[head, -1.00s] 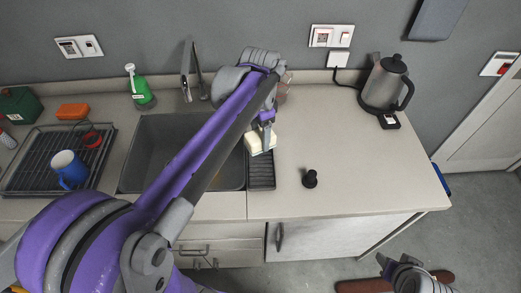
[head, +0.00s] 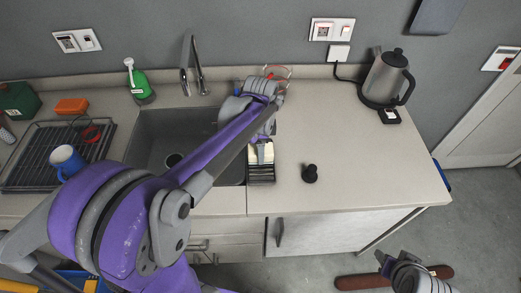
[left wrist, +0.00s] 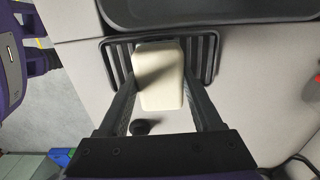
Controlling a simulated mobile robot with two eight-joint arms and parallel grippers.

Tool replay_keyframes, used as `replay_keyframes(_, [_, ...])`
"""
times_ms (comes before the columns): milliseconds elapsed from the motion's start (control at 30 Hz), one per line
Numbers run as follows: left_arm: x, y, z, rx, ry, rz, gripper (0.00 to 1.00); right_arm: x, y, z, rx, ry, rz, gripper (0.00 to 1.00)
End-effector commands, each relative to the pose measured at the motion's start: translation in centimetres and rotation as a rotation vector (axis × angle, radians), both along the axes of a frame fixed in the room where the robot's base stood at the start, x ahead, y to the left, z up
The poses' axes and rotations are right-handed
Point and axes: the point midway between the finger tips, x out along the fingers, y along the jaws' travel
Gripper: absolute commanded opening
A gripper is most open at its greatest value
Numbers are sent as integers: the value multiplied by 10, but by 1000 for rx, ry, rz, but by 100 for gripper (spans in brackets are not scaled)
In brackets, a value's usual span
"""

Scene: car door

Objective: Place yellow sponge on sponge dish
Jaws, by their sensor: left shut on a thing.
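The pale yellow sponge (head: 254,154) is between the fingers of my left gripper (head: 262,142). The dark ribbed sponge dish (head: 262,174) is on the counter at the sink's right edge. In the left wrist view the sponge (left wrist: 160,75) lies over the middle of the dish (left wrist: 207,55), with slats showing on both sides. A finger of my left gripper (left wrist: 161,88) is on each side of the sponge. I cannot tell whether the sponge touches the dish. My right gripper (head: 386,262) is low at the right, off the counter; its jaw opening is unclear.
The sink (head: 150,135) and tap (head: 190,62) are left of the dish. A small black knob-like object (head: 310,174) stands on the counter to its right. A kettle (head: 388,80) is at the back right. A drying rack (head: 25,172) with a blue mug (head: 66,162) is far left.

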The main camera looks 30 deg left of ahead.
Motion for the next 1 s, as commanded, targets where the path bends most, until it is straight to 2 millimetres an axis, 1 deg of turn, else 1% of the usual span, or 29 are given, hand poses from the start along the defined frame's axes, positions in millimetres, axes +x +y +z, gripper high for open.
replay_keyframes(33, [0,0,-5,0,0,0,22,0,0,-1,0,1,0,50])
replay_keyframes(100, [0,0,-8,0,0,0,22,0,0,-1,0,1,0,50])
replay_keyframes(333, [0,0,-8,0,0,0,22,0,0,-1,0,1,0,50])
replay_keyframes(467, [-1,0,-12,-1,1,0,22,-2,0,-5,0,4,0,50])
replay_keyframes(500, [0,0,-12,0,0,1,72,-2,0,-4,0,4,0,50])
replay_keyframes(633, [0,0,-11,0,0,1,95,-2,0,-4,0,3,0,50])
replay_keyframes(667, [0,0,-11,0,0,1,96,-2,0,-4,0,3,0,50])
replay_keyframes(900, [0,0,-11,0,0,1,96,-2,0,-3,0,3,0,50])
replay_keyframes(1000, [1,0,-5,0,-1,1,96,1,0,2,0,-2,0,50])
